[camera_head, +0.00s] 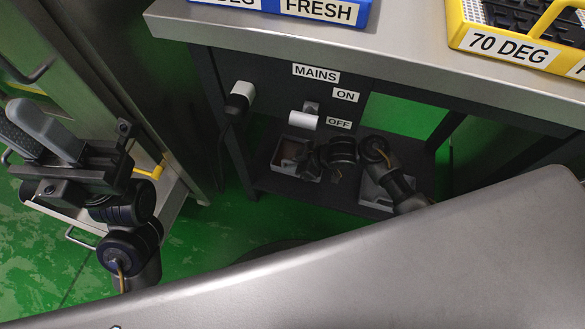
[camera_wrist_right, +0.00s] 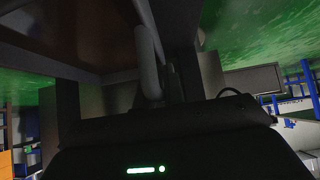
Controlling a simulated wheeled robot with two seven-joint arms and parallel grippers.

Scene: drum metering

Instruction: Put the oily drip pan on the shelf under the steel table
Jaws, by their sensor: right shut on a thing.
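The oily drip pan (camera_head: 294,150) is a pale grey tray with a brownish inside, under the steel table (camera_head: 400,62). It is low over the lower shelf (camera_head: 272,184); I cannot tell whether it rests on it. My right gripper (camera_head: 312,164) is under the table at the pan, mostly hidden by its own wrist. In the right wrist view its fingers (camera_wrist_right: 150,75) are shut at the pan's grey rim, with the brown pan surface (camera_wrist_right: 75,28) beyond. My left gripper (camera_head: 40,135) is at the left, away from the pan; its jaw gap is unclear.
A grey box-like part (camera_head: 375,193) shows on the shelf beside my right arm; I cannot tell if it belongs to the pan. A mains switch panel (camera_head: 270,85) is behind. Blue (camera_head: 300,8) and yellow (camera_head: 475,42) trays stand on the table. A metal cabinet (camera_head: 110,60) is at left.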

